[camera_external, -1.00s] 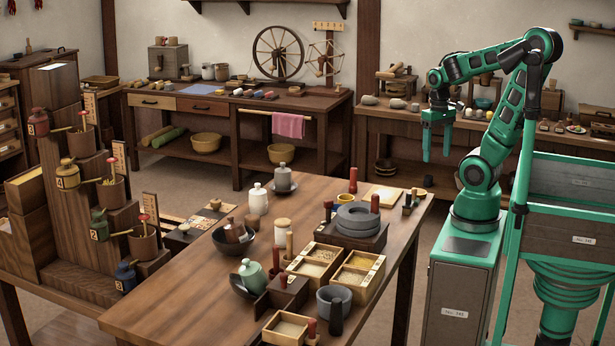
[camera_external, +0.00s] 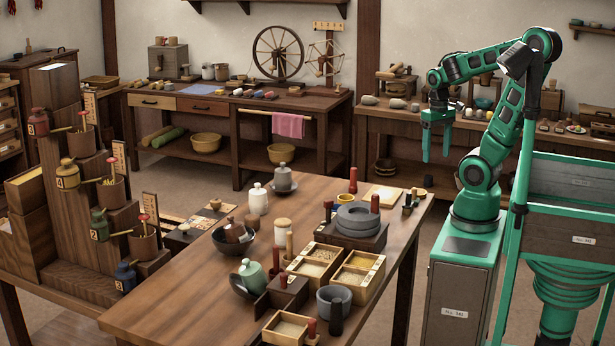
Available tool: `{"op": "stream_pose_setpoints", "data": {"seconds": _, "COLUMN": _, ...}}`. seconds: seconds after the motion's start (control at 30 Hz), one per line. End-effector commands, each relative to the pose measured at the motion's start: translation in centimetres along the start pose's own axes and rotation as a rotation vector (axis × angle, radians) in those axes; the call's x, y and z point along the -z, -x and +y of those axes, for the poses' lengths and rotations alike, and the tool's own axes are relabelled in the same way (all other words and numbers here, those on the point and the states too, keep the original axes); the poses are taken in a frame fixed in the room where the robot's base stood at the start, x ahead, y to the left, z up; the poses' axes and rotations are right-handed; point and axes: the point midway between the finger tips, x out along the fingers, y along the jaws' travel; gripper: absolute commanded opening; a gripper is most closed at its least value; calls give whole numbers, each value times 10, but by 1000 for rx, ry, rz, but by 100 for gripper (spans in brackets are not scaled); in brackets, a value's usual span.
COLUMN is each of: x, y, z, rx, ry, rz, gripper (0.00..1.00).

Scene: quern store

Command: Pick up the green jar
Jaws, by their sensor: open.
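The green jar (camera_external: 251,273) is a small pale-green lidded jar with a knob, standing upright on the near part of the wooden table (camera_external: 170,300). It stands at the right side of a dark shallow dish (camera_external: 238,287), and a brown wooden block (camera_external: 287,292) is close on its right. I cannot tell whether its foot rests in the dish. My gripper (camera_external: 436,150) is green, points down and hangs open and empty in the air, beyond the table's far right end and well away from the jar.
Around the jar are a dark bowl (camera_external: 233,240), a tan jar (camera_external: 283,233), a white jar (camera_external: 258,200), grain boxes (camera_external: 356,272), a quern (camera_external: 357,219) and a grey mortar (camera_external: 334,300). The table's left front is clear. A stepped stand (camera_external: 75,180) with jugs is at left.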

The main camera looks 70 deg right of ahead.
Motion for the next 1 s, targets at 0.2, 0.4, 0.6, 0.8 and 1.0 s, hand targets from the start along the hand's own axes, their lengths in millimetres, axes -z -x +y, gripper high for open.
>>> {"op": "stream_pose_setpoints", "data": {"seconds": 0.2, "x": 0, "y": 0, "z": 0, "rx": 0, "ry": 0, "rz": 0, "gripper": 70}}
{"op": "stream_pose_setpoints", "data": {"seconds": 0.4, "x": 0, "y": 0, "z": 0, "rx": 0, "ry": 0, "rz": 0, "gripper": 70}}
{"op": "stream_pose_setpoints", "data": {"seconds": 0.6, "x": 0, "y": 0, "z": 0, "rx": 0, "ry": 0, "rz": 0, "gripper": 60}}
{"op": "stream_pose_setpoints", "data": {"seconds": 0.8, "x": -5, "y": 3, "z": 3, "rx": 3, "ry": 1, "rz": 6, "gripper": 60}}
{"op": "stream_pose_setpoints", "data": {"seconds": 1.0, "x": -10, "y": 27, "z": 6, "rx": 8, "ry": -1, "rz": 17, "gripper": 60}}
